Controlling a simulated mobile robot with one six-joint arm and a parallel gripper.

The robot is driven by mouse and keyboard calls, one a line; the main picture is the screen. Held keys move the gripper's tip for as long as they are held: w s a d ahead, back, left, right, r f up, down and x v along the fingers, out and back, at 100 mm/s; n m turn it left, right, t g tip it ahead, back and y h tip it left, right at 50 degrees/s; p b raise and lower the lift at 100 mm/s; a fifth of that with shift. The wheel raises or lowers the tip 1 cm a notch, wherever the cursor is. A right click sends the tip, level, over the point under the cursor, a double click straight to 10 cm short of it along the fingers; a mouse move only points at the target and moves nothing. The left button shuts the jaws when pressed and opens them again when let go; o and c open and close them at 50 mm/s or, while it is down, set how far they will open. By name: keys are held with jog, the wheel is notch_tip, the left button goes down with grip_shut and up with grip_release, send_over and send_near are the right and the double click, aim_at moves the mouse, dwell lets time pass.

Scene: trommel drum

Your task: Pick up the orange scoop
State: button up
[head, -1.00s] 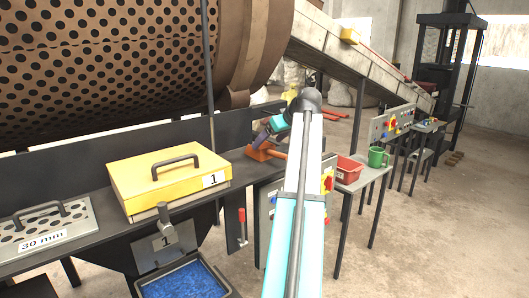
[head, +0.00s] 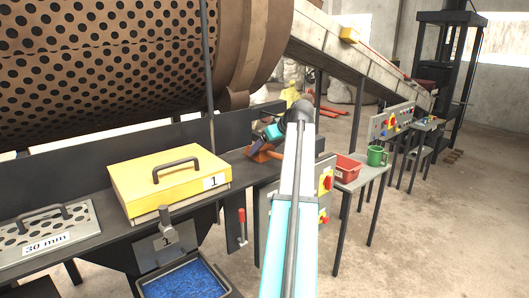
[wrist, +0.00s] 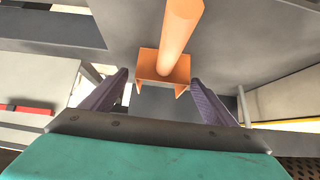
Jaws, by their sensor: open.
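The orange scoop (head: 262,153) lies on the dark shelf beside the yellow box, partly hidden behind my arm in the head view. In the wrist view the scoop's boxy end (wrist: 163,66) is at the centre, with its round handle running up to the top edge. My gripper (wrist: 158,88) is open, with one purple finger on each side of the scoop's boxy end. I cannot tell whether the fingers touch it. In the head view my gripper (head: 262,143) is low over the scoop and mostly hidden by my wrist.
A yellow box marked 1 (head: 150,185) stands on the shelf to the left. A bin of blue material (head: 185,282) is below it. A red tray (head: 347,168) and a green mug (head: 377,156) stand on a side table to the right. The perforated drum (head: 100,60) is behind.

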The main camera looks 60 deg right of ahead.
jog(key=shift+x, duration=0.9)
jog(key=shift+r, duration=0.1)
jog(key=c, duration=1.2)
jog(key=shift+r+b, duration=0.8)
jog(key=shift+r, duration=0.85)
jog(key=s+a+r+b, duration=0.1)
jog(key=s+a+b, duration=0.3)
jog(key=s+a, duration=0.6)
jog(key=a, duration=0.2)
jog(key=shift+a+r, duration=0.25)
jog(key=shift+r, duration=0.05)
